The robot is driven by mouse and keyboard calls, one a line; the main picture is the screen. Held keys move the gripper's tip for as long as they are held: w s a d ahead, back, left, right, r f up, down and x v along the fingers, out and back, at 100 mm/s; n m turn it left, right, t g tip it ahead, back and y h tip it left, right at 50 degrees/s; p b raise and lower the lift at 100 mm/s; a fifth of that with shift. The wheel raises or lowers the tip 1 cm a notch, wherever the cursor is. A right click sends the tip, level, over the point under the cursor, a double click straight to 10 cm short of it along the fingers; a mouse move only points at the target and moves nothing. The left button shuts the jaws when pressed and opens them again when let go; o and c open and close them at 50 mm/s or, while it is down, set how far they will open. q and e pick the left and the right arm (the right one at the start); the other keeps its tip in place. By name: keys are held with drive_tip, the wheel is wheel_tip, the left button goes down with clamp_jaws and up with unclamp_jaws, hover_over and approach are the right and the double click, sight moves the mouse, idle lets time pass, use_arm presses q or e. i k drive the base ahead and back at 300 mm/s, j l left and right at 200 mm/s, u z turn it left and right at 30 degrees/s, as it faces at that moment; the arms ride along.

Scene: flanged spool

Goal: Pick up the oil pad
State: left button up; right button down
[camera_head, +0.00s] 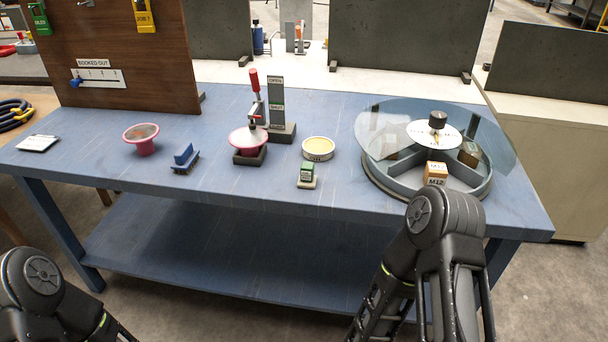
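A round, shallow tin (318,150) with a pale yellow top and a small label on its side sits on the blue table. It looks the most like the oil pad, but I cannot read its label. It stands right of the toggle clamp and left of the round glass-topped tray. Nothing touches it. My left arm shows at the lower left and my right arm at the lower right, in front of the table. Neither gripper's fingers are in view.
A toggle clamp (276,105) with a red handle stands over a pink spool (246,137). The compartmented round tray (480,190) fills the right side.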

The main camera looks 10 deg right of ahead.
sight(307, 180)
drive_tip(key=i+l, duration=0.1)
drive_tip(key=l, duration=0.9)
drive_tip(key=i+l, duration=0.15)
drive_tip(key=l, duration=0.35)
drive_tip(key=l+u, duration=0.2)
drive_tip(key=u, duration=1.5)
